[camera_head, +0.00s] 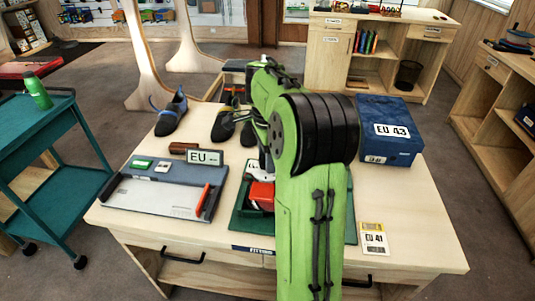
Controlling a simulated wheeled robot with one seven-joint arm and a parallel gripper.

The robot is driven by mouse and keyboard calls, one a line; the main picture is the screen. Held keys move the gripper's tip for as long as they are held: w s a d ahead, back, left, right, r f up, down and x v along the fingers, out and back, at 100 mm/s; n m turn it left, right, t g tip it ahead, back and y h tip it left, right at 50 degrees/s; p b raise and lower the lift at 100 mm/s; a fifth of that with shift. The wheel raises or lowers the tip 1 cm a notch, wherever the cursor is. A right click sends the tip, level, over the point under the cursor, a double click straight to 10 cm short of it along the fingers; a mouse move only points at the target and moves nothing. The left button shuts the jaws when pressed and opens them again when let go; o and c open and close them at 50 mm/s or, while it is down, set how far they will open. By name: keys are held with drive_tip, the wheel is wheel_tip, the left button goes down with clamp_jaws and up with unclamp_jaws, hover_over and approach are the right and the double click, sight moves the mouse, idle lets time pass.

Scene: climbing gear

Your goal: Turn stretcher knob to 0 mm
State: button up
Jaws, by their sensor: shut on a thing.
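My green arm rises from the bottom of the head view and bends over the wooden bench. The stretcher's scale cannot be read.
A green cart (40,130) stands left.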

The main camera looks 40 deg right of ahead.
drive_tip(key=n+p, duration=0.2)
drive_tip(key=n, duration=0.3)
drive_tip(key=shift+r+n, duration=0.1)
drive_tip(key=shift+n, duration=0.2)
drive_tip(key=n+p, duration=0.3)
drive_tip(key=n, duration=0.2)
drive_tip(key=n+p, duration=0.2)
drive_tip(key=n, duration=0.3)
drive_tip(key=shift+n, duration=0.4)
drive_tip(key=n+p, duration=0.1)
drive_tip(key=n, duration=1.8)
drive_tip(key=n+b, duration=0.1)
drive_tip(key=n, duration=0.1)
drive_tip(key=shift+f+n, duration=0.2)
drive_tip(key=shift+n, duration=0.2)
drive_tip(key=n+b, duration=0.3)
drive_tip(key=n, duration=0.2)
drive_tip(key=shift+n, duration=0.3)
